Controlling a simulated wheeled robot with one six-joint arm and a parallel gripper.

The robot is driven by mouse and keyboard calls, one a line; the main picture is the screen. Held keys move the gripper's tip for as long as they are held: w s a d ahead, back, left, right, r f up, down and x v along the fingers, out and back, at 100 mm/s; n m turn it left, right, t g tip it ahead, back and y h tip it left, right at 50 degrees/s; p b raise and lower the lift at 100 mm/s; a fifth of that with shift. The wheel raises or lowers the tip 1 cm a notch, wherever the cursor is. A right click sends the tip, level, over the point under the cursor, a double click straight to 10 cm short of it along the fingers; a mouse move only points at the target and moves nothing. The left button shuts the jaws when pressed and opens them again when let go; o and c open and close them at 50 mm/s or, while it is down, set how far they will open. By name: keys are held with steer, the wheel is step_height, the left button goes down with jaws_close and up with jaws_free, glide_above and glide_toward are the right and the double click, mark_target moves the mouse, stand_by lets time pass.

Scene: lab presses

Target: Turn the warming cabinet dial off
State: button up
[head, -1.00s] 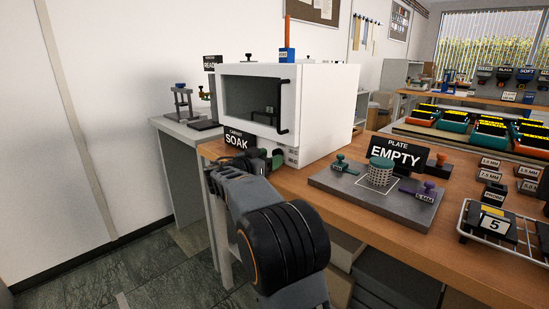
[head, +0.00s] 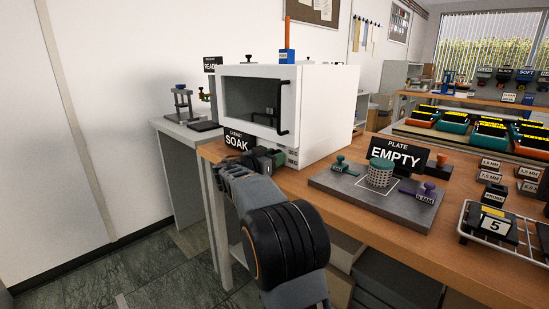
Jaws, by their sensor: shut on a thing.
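The white warming cabinet (head: 325,105) stands on the wooden bench, its door with the dark window (head: 252,98) shut and a black handle (head: 283,108) on the door's right side. A black sign reading "CABINET SOAK" (head: 237,141) stands at its front left. My gripper (head: 277,158) is at the low front of the cabinet, under the door. It is shut on the dial, which the gripper and wrist hide, so its setting cannot be read.
A grey plate (head: 330,181) with a perforated green-topped cylinder (head: 380,173) and an "EMPTY" sign (head: 396,155) lies right of the cabinet. A wire rack (head: 468,236) is at far right. Open floor (head: 140,270) lies to the left.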

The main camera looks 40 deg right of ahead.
steer(key=shift+c, duration=1.3)
steer(key=shift+f+n+b, duration=0.1)
steer(key=shift+n+b, duration=0.3)
steer(key=shift+n, duration=0.4)
steer(key=o, duration=0.9)
steer(key=a, duration=0.4)
steer(key=s+a, duration=0.1)
steer(key=a, duration=0.4)
steer(key=s+a+p, duration=0.1)
steer(key=a, duration=0.3)
steer(key=shift+s+a, duration=0.25)
steer(key=shift+a, duration=0.1)
